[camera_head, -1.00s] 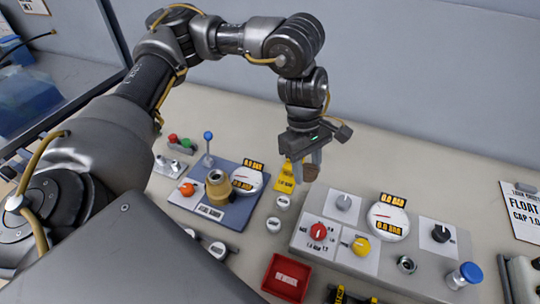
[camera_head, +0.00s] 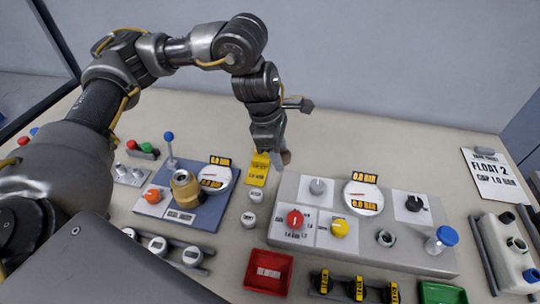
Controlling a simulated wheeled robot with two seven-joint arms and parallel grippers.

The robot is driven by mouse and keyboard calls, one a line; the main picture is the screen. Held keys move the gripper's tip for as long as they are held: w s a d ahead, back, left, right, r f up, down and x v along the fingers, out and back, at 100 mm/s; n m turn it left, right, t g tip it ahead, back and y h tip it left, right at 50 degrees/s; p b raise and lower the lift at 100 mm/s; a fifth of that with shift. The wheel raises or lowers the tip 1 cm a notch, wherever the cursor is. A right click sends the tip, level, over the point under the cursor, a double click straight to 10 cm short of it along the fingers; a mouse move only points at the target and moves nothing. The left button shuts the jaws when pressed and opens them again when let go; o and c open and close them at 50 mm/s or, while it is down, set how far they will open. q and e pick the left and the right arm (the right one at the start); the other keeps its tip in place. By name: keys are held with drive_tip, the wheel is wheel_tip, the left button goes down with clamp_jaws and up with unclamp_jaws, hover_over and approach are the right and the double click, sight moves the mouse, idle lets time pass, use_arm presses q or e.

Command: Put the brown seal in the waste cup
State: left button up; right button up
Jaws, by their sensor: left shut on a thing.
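My left gripper (camera_head: 284,156) hangs with its fingers down above the bench, behind the grey panel and just right of a yellow tag. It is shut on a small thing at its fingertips. I take this to be the brown seal, but the fingers hide nearly all of it. No thing in view is clearly marked as the waste cup. An open red square tray (camera_head: 268,274) with a white label inside stands at the front middle, but its print is too small to read. My right gripper is out of view.
A blue base plate (camera_head: 208,212) with a brass fitting (camera_head: 185,188) and a gauge stands left. Yellow-black pieces (camera_head: 357,287) line the front.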

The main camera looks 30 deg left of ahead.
use_arm(q)
drive_tip(key=w+a+f, duration=0.1)
drive_tip(key=w+f, duration=0.1)
drive_tip(key=w+a+f, duration=0.1)
drive_tip(key=f, duration=0.1)
drive_tip(key=w+a+f, duration=0.1)
drive_tip(key=w+f, duration=0.1)
drive_tip(key=shift+w+a+f+p, duration=0.2)
drive_tip(key=shift+w+f+p, duration=0.1)
drive_tip(key=shift+f, duration=0.05)
wheel_tip(320, 180, down, 3)
drive_tip(key=shift+w+r+p, duration=0.1)
drive_tip(key=shift+p, duration=0.35)
drive_tip(key=shift+a+f, duration=0.1)
drive_tip(key=shift+f, duration=0.1)
drive_tip(key=shift+f, duration=0.15)
drive_tip(key=o, duration=0.8)
